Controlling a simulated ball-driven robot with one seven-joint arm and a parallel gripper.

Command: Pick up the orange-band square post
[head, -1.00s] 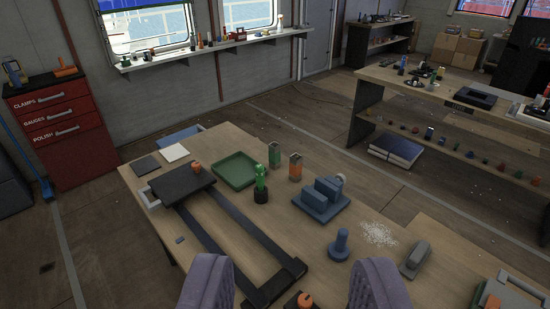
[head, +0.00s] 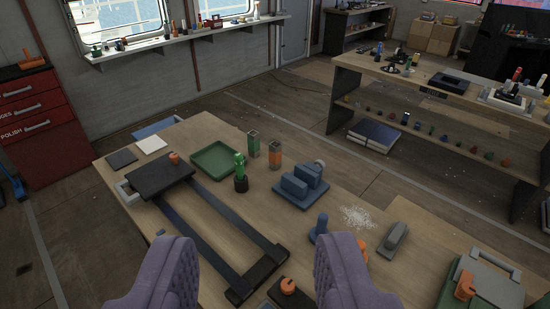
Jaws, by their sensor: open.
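The orange-band square post (head: 275,154) stands upright on the wooden workbench (head: 222,220), just right of a similar square post with a green band (head: 253,144). Its sides show an orange band and its top looks hollow. My gripper (head: 257,240) shows as two purple padded fingers at the bottom of the head view, spread wide apart with nothing between them. The post is farther off, beyond the fingertips and a little right of the midline between them.
Near the post are a green tray (head: 215,176), a green figure on a black base (head: 240,172) and a blue block fixture (head: 303,192). A black rail frame (head: 188,219) lies in front. A blue knob (head: 317,229) and grey handle (head: 394,240) stand at right.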

